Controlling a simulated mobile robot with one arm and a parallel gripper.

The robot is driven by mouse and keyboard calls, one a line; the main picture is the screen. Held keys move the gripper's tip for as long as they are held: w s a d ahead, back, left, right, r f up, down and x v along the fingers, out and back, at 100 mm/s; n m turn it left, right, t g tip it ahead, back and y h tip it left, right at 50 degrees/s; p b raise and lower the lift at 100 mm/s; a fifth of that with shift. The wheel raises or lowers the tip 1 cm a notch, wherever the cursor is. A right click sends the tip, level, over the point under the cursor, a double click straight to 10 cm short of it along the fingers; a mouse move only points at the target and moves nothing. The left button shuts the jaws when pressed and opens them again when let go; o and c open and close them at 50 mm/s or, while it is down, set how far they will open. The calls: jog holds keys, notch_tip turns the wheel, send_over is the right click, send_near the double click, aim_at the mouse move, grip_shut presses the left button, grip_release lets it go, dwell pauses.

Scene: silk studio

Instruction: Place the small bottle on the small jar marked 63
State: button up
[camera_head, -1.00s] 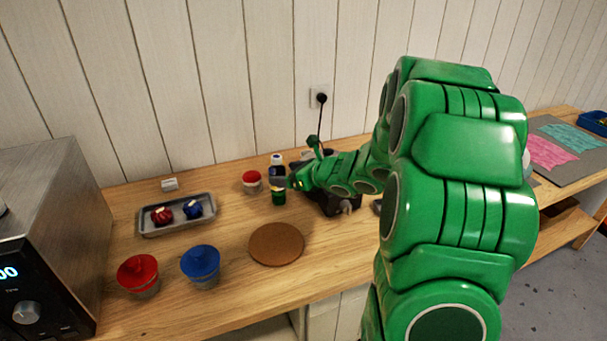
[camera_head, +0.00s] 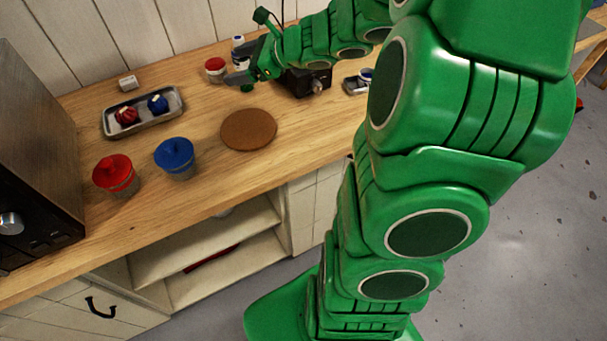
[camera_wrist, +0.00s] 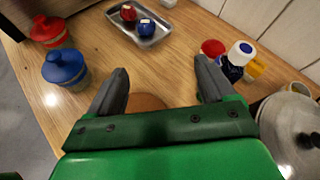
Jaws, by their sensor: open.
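The small bottle (camera_head: 239,44) has a white cap and a dark blue body. It stands upright at the back of the wooden counter, its lower part largely hidden by my gripper. In the wrist view the bottle (camera_wrist: 231,70) is just outside my right finger, not between the fingers. A small red-lidded jar (camera_head: 215,69) stands left of the bottle. A red-lidded jar (camera_head: 115,173) and a blue-lidded jar (camera_head: 175,157) stand nearer the front left. No number 63 is readable on any jar. My gripper (camera_wrist: 160,75) is open and empty, above the counter.
A round cork mat (camera_head: 248,131) lies bare in the middle. A metal tray (camera_head: 145,124) holds a red and a blue piece. A dark appliance (camera_head: 35,170) stands left. In the wrist view, a metal lidded pot (camera_wrist: 291,125) is close on the right, and a yellow item (camera_wrist: 257,68) is beside the bottle.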

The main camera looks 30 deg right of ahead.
jog(key=s+a+r+n+g, duration=0.1)
jog(key=s+a+n+g, duration=0.3)
jog(key=s+a+n, duration=0.4)
jog(key=s+a+n+g, duration=0.4)
jog(key=s+a+n, duration=0.1)
jog(key=s, duration=0.6)
jog(key=s+d+n+g+h, duration=0.1)
jog(key=s+d+n+h, duration=0.3)
jog(key=s, duration=0.5)
jog(key=s+d+n+g+h, duration=0.2)
jog(key=s+d+n+h, duration=0.3)
jog(key=s+n, duration=0.2)
jog(key=shift+s+d, duration=0.4)
jog(key=shift+s, duration=0.45)
